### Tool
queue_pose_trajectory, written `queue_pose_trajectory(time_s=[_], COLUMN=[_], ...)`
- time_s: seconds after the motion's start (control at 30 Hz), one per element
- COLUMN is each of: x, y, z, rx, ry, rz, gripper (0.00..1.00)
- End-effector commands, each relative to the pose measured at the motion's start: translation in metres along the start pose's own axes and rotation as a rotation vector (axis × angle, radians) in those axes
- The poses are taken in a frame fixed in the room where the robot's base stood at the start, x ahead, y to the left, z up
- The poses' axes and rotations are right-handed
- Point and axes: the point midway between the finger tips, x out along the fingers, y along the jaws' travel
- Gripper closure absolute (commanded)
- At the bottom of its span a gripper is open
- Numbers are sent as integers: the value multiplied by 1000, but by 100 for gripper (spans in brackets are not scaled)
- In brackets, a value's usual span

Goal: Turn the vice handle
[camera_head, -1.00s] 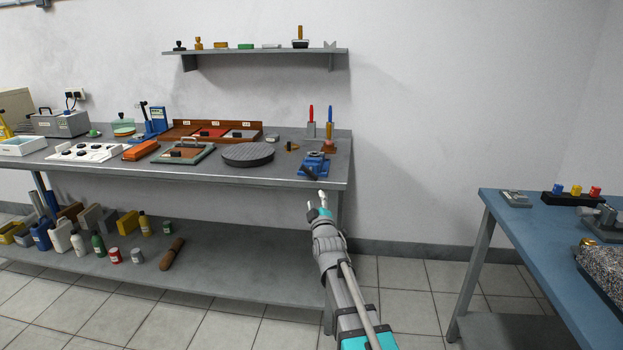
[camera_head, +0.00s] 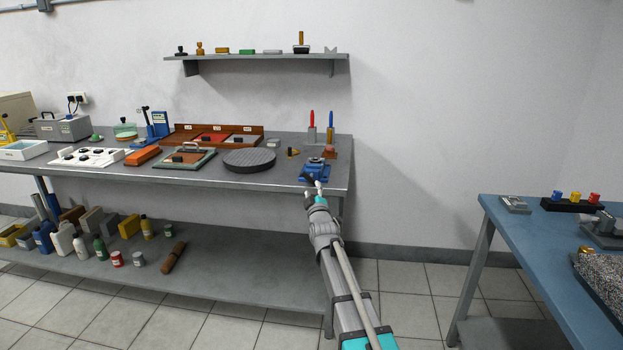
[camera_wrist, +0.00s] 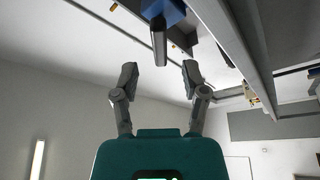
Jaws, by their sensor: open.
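The small blue vice (camera_head: 315,170) sits at the right front edge of the grey workbench. Its dark handle (camera_head: 307,178) sticks out at the front, toward my gripper (camera_head: 314,189). In the wrist view the blue vice body (camera_wrist: 165,9) is at the top, and the grey handle (camera_wrist: 159,46) hangs from it. The handle's end lies between the two spread fingertips of my gripper (camera_wrist: 159,73), with a gap on either side. My gripper is open and holds nothing. How deep the handle is between the fingers is hard to tell.
The workbench (camera_head: 230,179) has a round dark plate (camera_head: 249,161) left of the vice. Red and blue handled tools (camera_head: 321,127) stand behind it. A blue table (camera_head: 545,230) stands at the right, with free floor between.

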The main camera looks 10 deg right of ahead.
Motion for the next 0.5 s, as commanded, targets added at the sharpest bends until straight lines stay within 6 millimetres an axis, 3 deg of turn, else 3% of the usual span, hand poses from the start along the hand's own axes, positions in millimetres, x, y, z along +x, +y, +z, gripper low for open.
queue_pose_trajectory(time_s=[0.03, 0.2, 0.5], x=[13, 36, 56], y=[1, 1, 1], z=[0, 0, 1], rx=[0, 0, 0], ry=[0, 0, -1], rz=[0, 0, 1], gripper=[43, 43, 43])
